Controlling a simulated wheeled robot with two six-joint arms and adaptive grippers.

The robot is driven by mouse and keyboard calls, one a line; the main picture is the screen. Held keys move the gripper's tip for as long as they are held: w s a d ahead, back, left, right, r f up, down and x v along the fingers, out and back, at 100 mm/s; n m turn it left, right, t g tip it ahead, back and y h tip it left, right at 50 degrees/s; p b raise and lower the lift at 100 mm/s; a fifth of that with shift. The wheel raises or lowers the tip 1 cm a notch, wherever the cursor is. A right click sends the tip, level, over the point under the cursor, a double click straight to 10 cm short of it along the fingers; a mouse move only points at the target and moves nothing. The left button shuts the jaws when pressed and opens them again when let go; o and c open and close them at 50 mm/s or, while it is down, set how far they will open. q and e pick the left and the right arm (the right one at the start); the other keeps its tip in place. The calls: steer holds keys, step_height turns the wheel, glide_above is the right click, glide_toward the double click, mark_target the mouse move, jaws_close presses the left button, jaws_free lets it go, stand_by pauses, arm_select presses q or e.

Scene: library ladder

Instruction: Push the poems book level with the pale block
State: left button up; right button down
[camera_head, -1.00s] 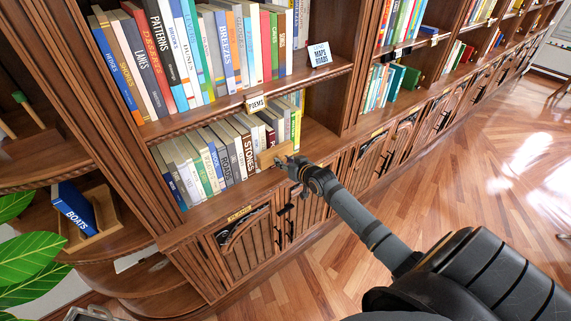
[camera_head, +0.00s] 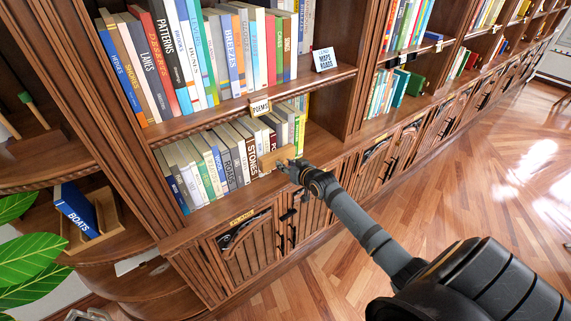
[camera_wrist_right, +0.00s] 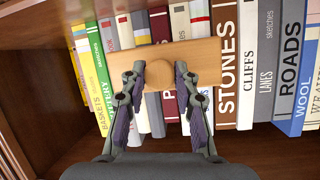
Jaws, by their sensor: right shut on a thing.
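The pale block (camera_head: 280,155) is a flat light-wood piece with a round knob, held upright in front of the lower-shelf books. It shows in the right wrist view (camera_wrist_right: 205,60), its right end beside the brown STONES book (camera_wrist_right: 227,60). My right gripper (camera_head: 290,166) is shut on the knob (camera_wrist_right: 158,76). A dark red book lettered "P" (camera_wrist_right: 169,104), likely the poems book, stands behind the block, which hides most of its spine. Its upper spine shows in the head view (camera_head: 272,138). I cannot tell whether block and books touch. My left gripper is not in view.
A POEMS label (camera_head: 260,107) hangs on the shelf edge above. Upright books fill the lower row on the STONES side; in the wrist view, bare shelf lies left of the row (camera_wrist_right: 60,125). Cabinet doors (camera_head: 245,245) stand below. The wooden floor (camera_head: 480,190) is clear.

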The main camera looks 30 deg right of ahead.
steer(key=s+p, duration=0.5)
steer(key=s, duration=0.1)
steer(key=shift+s+d+r, duration=0.15)
steer(key=shift+s+d, duration=0.05)
steer(key=shift+d, duration=0.05)
